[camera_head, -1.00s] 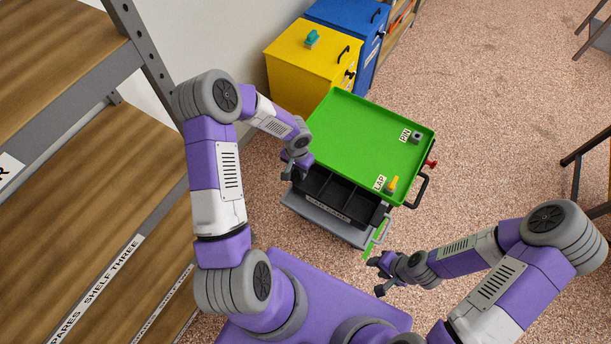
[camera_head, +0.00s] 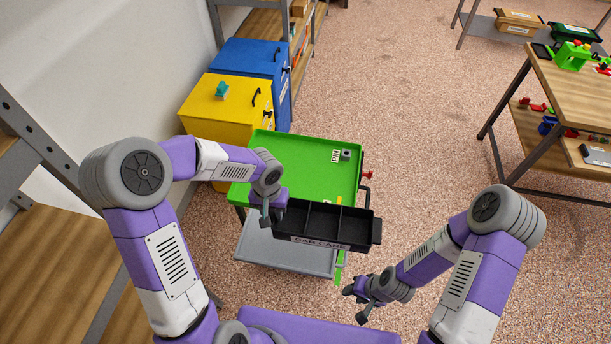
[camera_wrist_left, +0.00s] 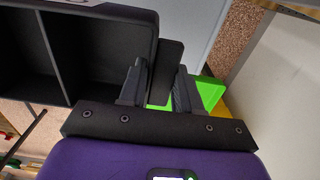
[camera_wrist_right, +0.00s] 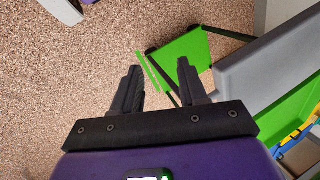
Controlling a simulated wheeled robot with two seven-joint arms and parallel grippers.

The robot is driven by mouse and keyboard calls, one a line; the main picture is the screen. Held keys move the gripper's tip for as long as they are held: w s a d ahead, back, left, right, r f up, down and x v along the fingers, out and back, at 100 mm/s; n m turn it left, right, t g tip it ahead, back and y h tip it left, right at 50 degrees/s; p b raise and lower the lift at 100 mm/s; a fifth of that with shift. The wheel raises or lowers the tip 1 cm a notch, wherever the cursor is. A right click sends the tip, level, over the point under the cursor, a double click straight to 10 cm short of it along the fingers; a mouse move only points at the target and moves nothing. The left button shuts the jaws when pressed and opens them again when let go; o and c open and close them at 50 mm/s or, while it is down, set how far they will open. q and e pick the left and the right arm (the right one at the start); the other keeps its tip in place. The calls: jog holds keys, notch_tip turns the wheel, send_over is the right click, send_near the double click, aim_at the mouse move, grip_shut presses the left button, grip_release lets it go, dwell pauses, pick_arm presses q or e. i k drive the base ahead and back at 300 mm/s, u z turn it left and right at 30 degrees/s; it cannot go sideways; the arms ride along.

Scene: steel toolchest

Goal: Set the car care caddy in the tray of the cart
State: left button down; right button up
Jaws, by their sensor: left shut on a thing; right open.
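The black car care caddy (camera_head: 325,242), with open compartments and a CAR CARE label, is held in the air in front of the cart. My left gripper (camera_head: 270,217) is shut on its left end; the left wrist view shows the fingers (camera_wrist_left: 160,88) around the caddy's end tab. The cart's green tray (camera_head: 315,160) lies behind the caddy, whose body hides the tray's near edge. In the tray are a grey nut-like piece (camera_head: 346,155) and a PIN label (camera_head: 335,156). My right gripper (camera_head: 356,300) is open and empty, right of the cart's lower front.
The cart's grey lower shelf (camera_head: 280,252) shows below the caddy. A yellow cabinet (camera_head: 215,105) and a blue cabinet (camera_head: 255,65) stand behind left. A wooden workbench (camera_head: 575,95) stands at the right. Floor between the cart and workbench is clear.

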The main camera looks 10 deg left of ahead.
aim_at(289, 177)
jog(key=z, duration=2.05)
jog(key=k, duration=0.45)
jog(key=u, duration=1.4)
jog(key=i, duration=1)
